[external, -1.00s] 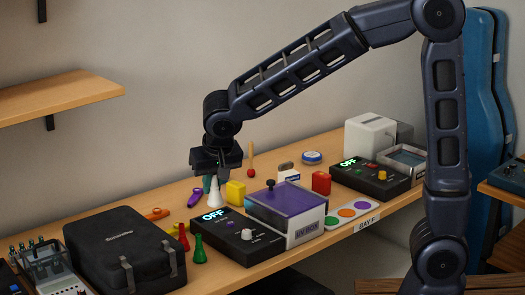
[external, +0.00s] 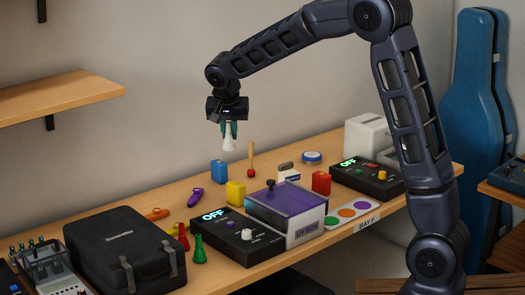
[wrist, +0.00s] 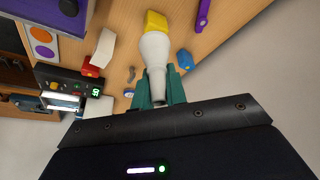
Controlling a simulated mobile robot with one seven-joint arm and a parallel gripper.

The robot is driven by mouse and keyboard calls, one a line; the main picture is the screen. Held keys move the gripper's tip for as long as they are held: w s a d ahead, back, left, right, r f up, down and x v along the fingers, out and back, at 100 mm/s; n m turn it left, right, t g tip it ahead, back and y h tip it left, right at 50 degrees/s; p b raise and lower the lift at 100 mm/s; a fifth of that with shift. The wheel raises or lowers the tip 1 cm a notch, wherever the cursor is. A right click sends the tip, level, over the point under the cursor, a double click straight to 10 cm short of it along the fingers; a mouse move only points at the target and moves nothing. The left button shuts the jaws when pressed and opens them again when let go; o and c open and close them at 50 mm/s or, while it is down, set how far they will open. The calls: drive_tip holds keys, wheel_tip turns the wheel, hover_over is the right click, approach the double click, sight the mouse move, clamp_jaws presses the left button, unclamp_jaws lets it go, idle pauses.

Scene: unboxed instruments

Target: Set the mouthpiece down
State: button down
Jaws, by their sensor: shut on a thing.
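The white cone-shaped mouthpiece (external: 229,144) is held in the air above the back of the bench, wide end down. My gripper (external: 229,131) is shut on its narrow upper part with teal fingers. In the wrist view the white mouthpiece (wrist: 155,47) sits between the fingers (wrist: 158,90), its wide end pointing away from the wrist. A red mouthpiece (external: 183,238) and a green mouthpiece (external: 199,249) of similar shape stand on the bench left of the control box.
The bench (external: 160,197) carries a black case (external: 115,245), a control box reading OFF (external: 228,237), a purple-lidded UV box (external: 287,212), and a BAY F strip with coloured discs (external: 362,209). A blue block (external: 218,171) and yellow block (external: 235,192) stand below my gripper.

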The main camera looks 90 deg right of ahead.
drive_tip(key=s+d+m, duration=0.1)
drive_tip(key=s+d, duration=0.2)
drive_tip(key=d, duration=0.3)
drive_tip(key=s+d+m+g, duration=0.1)
drive_tip(key=s+d, duration=0.2)
drive_tip(key=d, duration=0.3)
drive_tip(key=s+d+m, duration=0.1)
drive_tip(key=s+d, duration=0.2)
drive_tip(key=d, duration=0.3)
wheel_tip(320, 180, down, 21)
drive_tip(key=shift+w+d+r, duration=0.1)
drive_tip(key=shift+w+r, duration=0.05)
drive_tip(key=shift+r, duration=0.05)
drive_tip(key=c, duration=1.4)
unclamp_jaws()
drive_tip(key=shift+f, duration=0.1)
drive_tip(key=shift+c, duration=0.2)
